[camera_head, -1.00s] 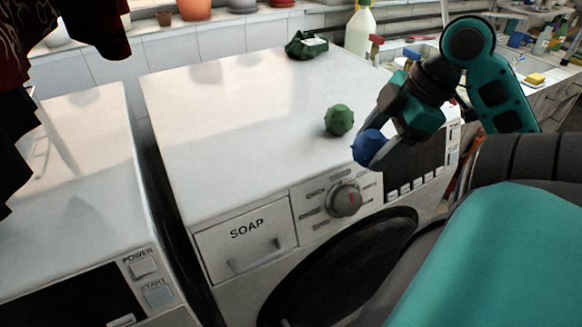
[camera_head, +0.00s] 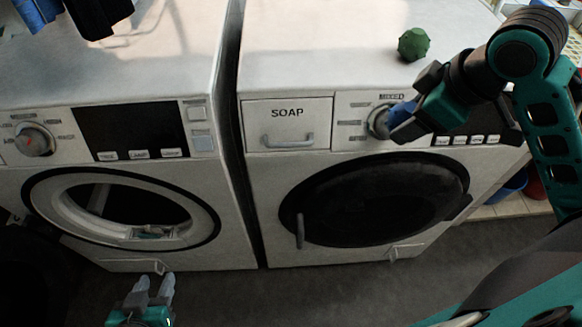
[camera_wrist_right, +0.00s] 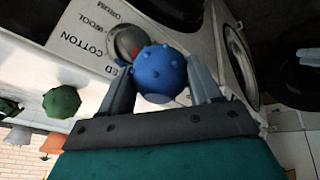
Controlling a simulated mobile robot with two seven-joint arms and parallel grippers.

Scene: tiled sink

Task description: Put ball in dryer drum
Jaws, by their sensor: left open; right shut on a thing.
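My right gripper (camera_head: 402,117) is shut on a blue knobbly ball (camera_head: 400,113). It holds the ball in front of the right machine's control panel, by its dial. The ball also shows between the fingers in the right wrist view (camera_wrist_right: 160,74). A green knobbly ball (camera_head: 413,44) rests on top of the right machine; it also shows in the right wrist view (camera_wrist_right: 61,102). The left machine (camera_head: 232,215), without a soap drawer, has an open round drum opening (camera_head: 128,206). My left gripper (camera_head: 153,287) is open and empty, low in front of that machine.
The right machine (camera_head: 262,70) has a soap drawer (camera_head: 287,124) and a closed dark round door (camera_head: 375,200) with a handle. A narrow dark gap separates the machines. The grey floor (camera_head: 330,285) in front looks clear. Blue and dark things hang at top left.

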